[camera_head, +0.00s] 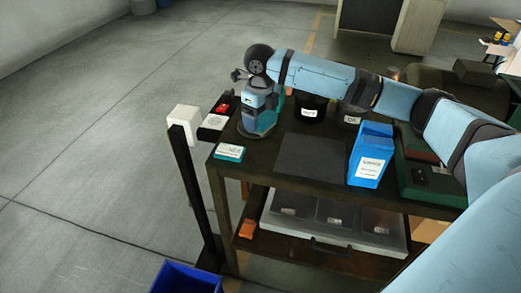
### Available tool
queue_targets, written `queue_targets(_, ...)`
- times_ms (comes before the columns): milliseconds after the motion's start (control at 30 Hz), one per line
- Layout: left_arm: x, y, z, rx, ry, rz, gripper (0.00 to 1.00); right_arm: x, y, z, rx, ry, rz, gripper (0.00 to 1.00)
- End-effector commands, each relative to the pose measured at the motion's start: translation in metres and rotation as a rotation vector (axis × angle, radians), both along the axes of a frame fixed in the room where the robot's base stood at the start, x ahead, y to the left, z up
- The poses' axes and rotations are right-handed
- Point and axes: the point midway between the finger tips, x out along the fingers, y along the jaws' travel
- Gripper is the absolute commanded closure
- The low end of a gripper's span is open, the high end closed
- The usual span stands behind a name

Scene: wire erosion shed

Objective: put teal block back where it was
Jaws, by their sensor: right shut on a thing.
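My right arm reaches in from the right, and its right gripper (260,116) points down over the back left of the dark table. It is shut on a teal piece (279,107), which looks like the teal block. The gripper hides most of the block, and only its right side shows. A flat round grey-teal base (257,133) lies below them; I cannot tell whether the block touches it. My left gripper is not in view.
On the table (258,167) are a low teal box with a white label (229,152), a dark mat (311,157), a blue box (370,155) and a black tub (312,108). A red-buttoned box (216,121) and a white-topped post (184,122) stand left. A blue bin (187,277) is below.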

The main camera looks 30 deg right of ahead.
Motion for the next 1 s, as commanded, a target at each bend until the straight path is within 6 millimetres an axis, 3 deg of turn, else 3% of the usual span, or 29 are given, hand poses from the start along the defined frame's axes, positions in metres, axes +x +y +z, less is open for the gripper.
queue_targets(100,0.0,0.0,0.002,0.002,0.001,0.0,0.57,-0.001,0.0,-0.033,-0.001,0.005,0.0,0.38)
queue_targets(300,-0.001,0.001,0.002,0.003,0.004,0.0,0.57,-0.001,0.0,-0.07,0.001,0.001,-0.002,0.38)
queue_targets(567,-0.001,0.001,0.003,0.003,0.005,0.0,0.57,-0.001,0.0,-0.091,0.0,0.001,-0.001,0.38)
queue_targets(767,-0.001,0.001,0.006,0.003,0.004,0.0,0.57,-0.001,0.0,-0.12,0.0,0.001,-0.001,0.38)
queue_targets(1000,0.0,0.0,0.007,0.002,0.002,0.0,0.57,0.0,0.0,-0.123,-0.001,-0.001,-0.001,0.38)
